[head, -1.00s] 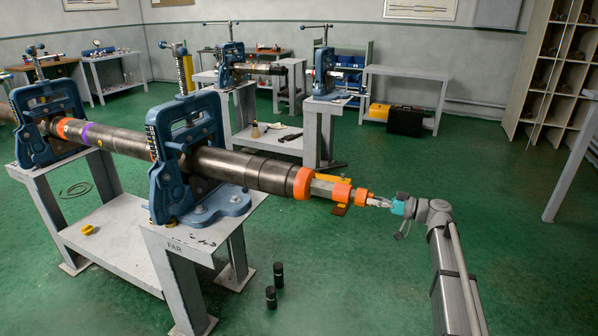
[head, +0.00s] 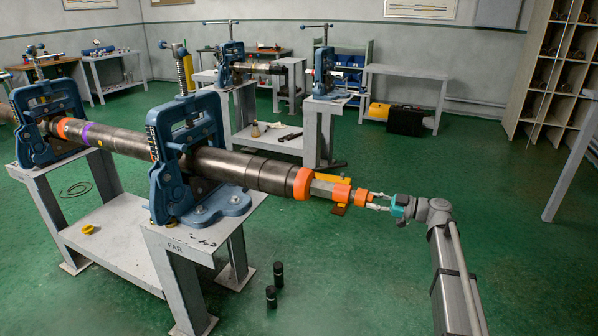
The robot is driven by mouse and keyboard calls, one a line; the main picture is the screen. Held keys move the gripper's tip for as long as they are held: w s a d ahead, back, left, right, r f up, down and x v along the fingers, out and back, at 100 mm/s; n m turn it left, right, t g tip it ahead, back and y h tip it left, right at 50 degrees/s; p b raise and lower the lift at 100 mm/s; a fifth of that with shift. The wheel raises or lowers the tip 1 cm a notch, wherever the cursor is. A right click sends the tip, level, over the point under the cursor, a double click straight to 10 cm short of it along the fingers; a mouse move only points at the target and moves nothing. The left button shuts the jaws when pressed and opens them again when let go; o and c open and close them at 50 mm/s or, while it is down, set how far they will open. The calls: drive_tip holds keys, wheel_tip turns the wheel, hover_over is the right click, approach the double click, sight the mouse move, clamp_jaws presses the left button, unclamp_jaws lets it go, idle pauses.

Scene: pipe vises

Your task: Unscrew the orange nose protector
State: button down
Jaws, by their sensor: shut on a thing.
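The orange nose protector (head: 361,197) is the small orange piece at the right end of the long dark pipe tool (head: 240,168) in the head view. My gripper (head: 371,201) reaches in from the right, in line with the tool. Its two pale fingers show one above the other, with the tips at the protector's right end, shut on it. The exact contact is too small to see. The protector still lies in line with the tool; I cannot tell whether its thread is loose.
The tool lies in two blue pipe vises (head: 192,155) on a grey stand (head: 165,240). A yellow piece (head: 338,179) and a brown block (head: 339,210) are beside the tool's end. Two black cylinders (head: 278,275) stand on the green floor. The floor in front of the tool end is clear.

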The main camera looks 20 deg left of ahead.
drive_tip(key=n, duration=0.5)
drive_tip(key=shift+s+n, duration=0.15)
drive_tip(key=shift+n, duration=0.25)
drive_tip(key=shift+c, duration=2.4)
unclamp_jaws()
drive_tip(key=shift+d, duration=0.1)
drive_tip(key=shift+d, duration=1)
